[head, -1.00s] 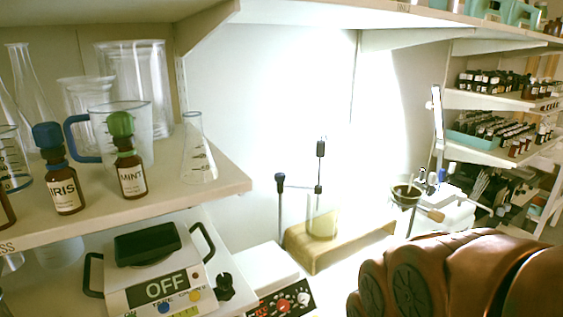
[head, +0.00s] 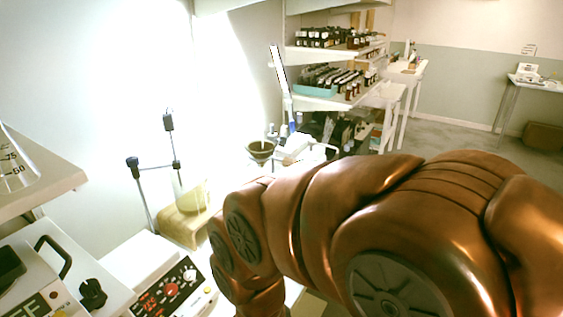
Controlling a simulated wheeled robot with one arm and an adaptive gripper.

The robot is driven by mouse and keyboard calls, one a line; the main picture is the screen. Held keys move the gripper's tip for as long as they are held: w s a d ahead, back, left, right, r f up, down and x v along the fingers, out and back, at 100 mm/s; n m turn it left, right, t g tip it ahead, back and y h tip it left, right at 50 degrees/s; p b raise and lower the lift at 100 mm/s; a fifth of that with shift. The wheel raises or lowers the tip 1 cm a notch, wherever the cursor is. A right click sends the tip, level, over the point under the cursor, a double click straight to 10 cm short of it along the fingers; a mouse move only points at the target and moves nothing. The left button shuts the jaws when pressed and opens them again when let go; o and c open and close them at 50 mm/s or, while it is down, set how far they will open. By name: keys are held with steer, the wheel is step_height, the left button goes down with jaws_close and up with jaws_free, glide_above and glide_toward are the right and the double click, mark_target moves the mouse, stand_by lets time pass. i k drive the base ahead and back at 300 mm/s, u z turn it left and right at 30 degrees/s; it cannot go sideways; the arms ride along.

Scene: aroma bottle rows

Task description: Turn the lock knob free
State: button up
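A black lobed knob (head: 92,293) sticks out at the right side of the white device (head: 68,262) marked "OFF" at the lower left; only part of that device is in view. I cannot tell for sure that it is the lock knob. Another blue-black knob (head: 133,164) tops a rod of the metal stand, and a dark clamp (head: 177,164) sits on the stand's upright. My copper-coloured arm fills the lower middle and right. My gripper is out of view, and nothing shows it touching a knob.
A white control box (head: 165,283) with a red display and dials stands beside my arm. A wooden base (head: 183,228) carries the stand and glassware. A shelf edge (head: 52,190) with a flask juts in at left. Bottle shelves (head: 318,98) stand behind; open floor (head: 470,142) lies at right.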

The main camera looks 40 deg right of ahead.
mark_target(283, 140)
steer(key=u, duration=0.05)
steer(key=k, duration=0.5)
steer(key=z, duration=1.05)
steer(key=i, duration=0.7)
steer(key=u, duration=0.55)
